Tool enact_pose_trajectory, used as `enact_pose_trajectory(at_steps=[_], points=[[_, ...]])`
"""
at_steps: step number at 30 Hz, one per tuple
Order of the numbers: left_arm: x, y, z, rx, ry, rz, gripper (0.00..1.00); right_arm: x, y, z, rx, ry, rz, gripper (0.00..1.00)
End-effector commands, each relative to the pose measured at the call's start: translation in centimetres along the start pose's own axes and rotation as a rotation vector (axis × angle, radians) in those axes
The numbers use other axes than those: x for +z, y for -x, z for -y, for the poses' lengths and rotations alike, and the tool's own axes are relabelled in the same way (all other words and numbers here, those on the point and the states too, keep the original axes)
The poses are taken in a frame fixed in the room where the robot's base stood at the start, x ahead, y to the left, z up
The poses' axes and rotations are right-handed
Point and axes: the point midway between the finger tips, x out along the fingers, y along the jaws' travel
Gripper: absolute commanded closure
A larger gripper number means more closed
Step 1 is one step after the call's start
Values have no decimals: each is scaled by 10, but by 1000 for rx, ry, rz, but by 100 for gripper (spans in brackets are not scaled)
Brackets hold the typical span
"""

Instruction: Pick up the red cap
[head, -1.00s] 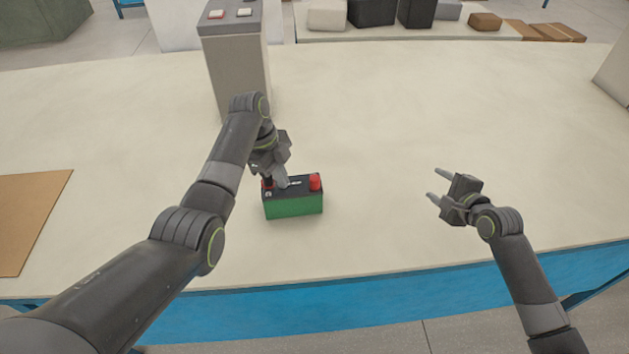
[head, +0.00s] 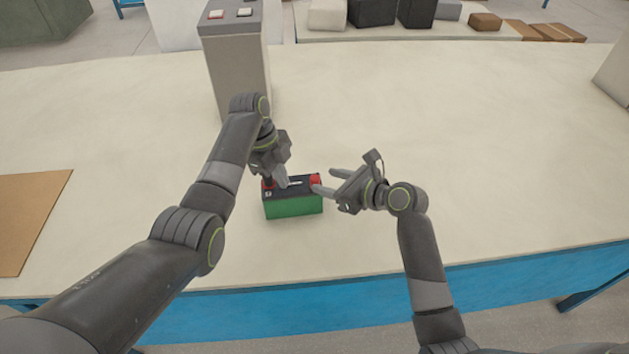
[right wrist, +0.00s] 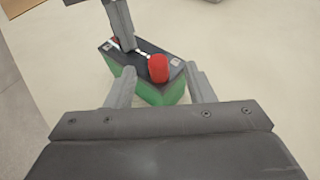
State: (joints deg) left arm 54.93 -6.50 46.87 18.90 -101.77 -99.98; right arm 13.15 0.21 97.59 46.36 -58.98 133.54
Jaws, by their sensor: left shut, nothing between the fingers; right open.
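The red cap (head: 315,180) sits on the right end of the top of a green battery with a black top (head: 293,207). In the right wrist view the red cap (right wrist: 158,68) stands upright on the battery (right wrist: 160,94), ahead of and between my right fingers. My right gripper (head: 325,182) is open, close to the cap on its right side; it also shows in the right wrist view (right wrist: 160,88). My left gripper (head: 281,184) is shut and empty, with its tips at the battery's top, left of the cap. Whether they touch it I cannot tell.
A grey pillar with red and white buttons (head: 232,65) stands behind the battery. A brown board (head: 30,215) lies at the left of the pale table (head: 450,120).

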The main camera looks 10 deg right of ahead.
Motion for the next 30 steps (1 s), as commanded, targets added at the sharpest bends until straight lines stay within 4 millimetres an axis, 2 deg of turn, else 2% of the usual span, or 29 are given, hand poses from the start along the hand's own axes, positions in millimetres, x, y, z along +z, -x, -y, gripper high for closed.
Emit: enact_pose_trajectory(at_steps=[1,7,12,16,26,27,30], points=[[1,-15,-8,27,9,-12,100,-2,-6,0,0,-1,0,52],[1,-15,-8,27,10,-12,100,-1,-18,-2,1,1,0,52],[1,-15,-8,27,10,-12,100,2,-43,-8,2,1,0,52],[1,-15,-8,27,10,-12,100,1,-56,-7,0,1,-1,52],[1,-15,-8,27,10,-12,100,0,-63,-7,-2,3,-1,52],[1,-15,-8,27,10,-12,100,1,-63,-7,-2,3,-1,53],[1,-15,-8,27,10,-12,100,0,-63,-7,-1,3,-1,66]])
